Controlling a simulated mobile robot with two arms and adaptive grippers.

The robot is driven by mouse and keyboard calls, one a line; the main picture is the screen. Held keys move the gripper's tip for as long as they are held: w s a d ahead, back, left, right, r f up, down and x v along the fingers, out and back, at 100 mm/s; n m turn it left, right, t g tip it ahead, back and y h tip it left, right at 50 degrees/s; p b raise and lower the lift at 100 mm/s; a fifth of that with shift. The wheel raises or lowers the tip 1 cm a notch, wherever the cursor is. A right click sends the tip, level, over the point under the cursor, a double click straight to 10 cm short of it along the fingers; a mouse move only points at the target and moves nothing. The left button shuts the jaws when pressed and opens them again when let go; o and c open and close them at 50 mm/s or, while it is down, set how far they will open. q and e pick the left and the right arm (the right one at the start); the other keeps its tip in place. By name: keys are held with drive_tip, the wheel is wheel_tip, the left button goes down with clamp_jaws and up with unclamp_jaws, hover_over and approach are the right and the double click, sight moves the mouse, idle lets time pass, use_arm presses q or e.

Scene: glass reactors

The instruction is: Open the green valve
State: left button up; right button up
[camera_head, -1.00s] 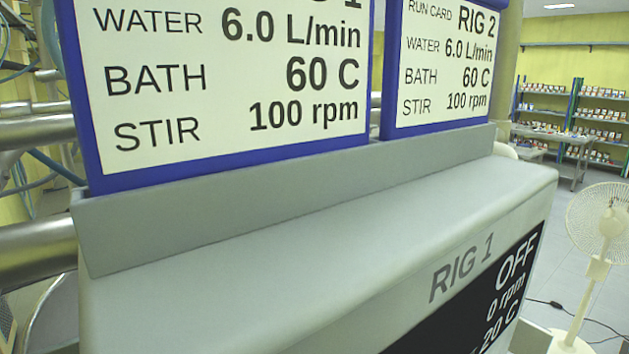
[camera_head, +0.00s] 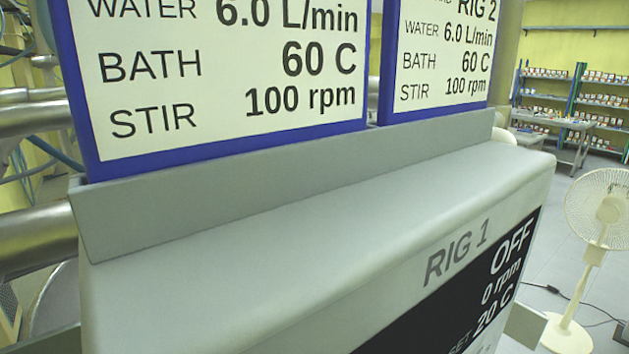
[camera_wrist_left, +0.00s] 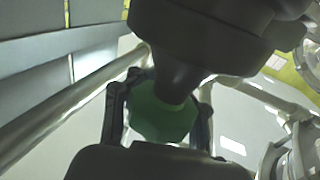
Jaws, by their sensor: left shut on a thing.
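The green valve (camera_wrist_left: 160,116) shows as a green handle in the middle of the left wrist view. My left gripper (camera_wrist_left: 163,102) is shut on it, with dark gripper parts around the handle. Part of the handle is hidden by these dark parts, so I cannot tell how far it is turned. Neither the valve nor either gripper shows in the head view. My right gripper is not in view.
A grey console (camera_head: 320,210) marked RIG 1 fills the head view; its dark display (camera_head: 480,300) reads OFF. Two blue-framed run cards stand behind it, RIG 2's card (camera_head: 440,55) at right. Metal pipes (camera_head: 35,235) run at left. A white fan (camera_head: 603,215) stands at right.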

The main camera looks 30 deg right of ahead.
use_arm(q)
drive_tip(key=shift+w+n+t, duration=0.15)
drive_tip(key=shift+n+t, duration=0.15)
drive_tip(key=shift+t, duration=0.2)
drive_tip(key=n+t, duration=0.1)
drive_tip(key=t, duration=0.1)
drive_tip(key=n+t, duration=0.1)
drive_tip(key=t, duration=0.1)
drive_tip(key=shift+w+a+n, duration=0.1)
drive_tip(key=shift+w+n, duration=0.2)
drive_tip(key=shift+w, duration=0.1)
drive_tip(key=n+t, duration=0.1)
drive_tip(key=t+b, duration=0.1)
drive_tip(key=shift+w+f+n+t, duration=0.2)
drive_tip(key=shift+w+n+t, duration=0.05)
drive_tip(key=shift+n+t, duration=0.15)
clamp_jaws()
drive_tip(key=shift+w+a+n+t+y+b, duration=0.2)
drive_tip(key=shift+w+n+t+y+b, duration=0.15)
drive_tip(key=shift+n+t+y+b, duration=0.95)
drive_tip(key=shift+w+a+n+t+y+b, duration=0.3)
drive_tip(key=shift+n+t+y+b, duration=0.5)
drive_tip(key=shift+t+b, duration=0.8)
drive_tip(key=shift+w+a+n+t+y+b, duration=0.15)
drive_tip(key=shift+w+n+t+y+b, duration=0.2)
drive_tip(key=shift+n+t+y+b, duration=0.8)
drive_tip(key=shift+r+t+h+b, duration=0.1)
drive_tip(key=shift+t+h+b, duration=0.15)
drive_tip(key=shift+b, duration=0.15)
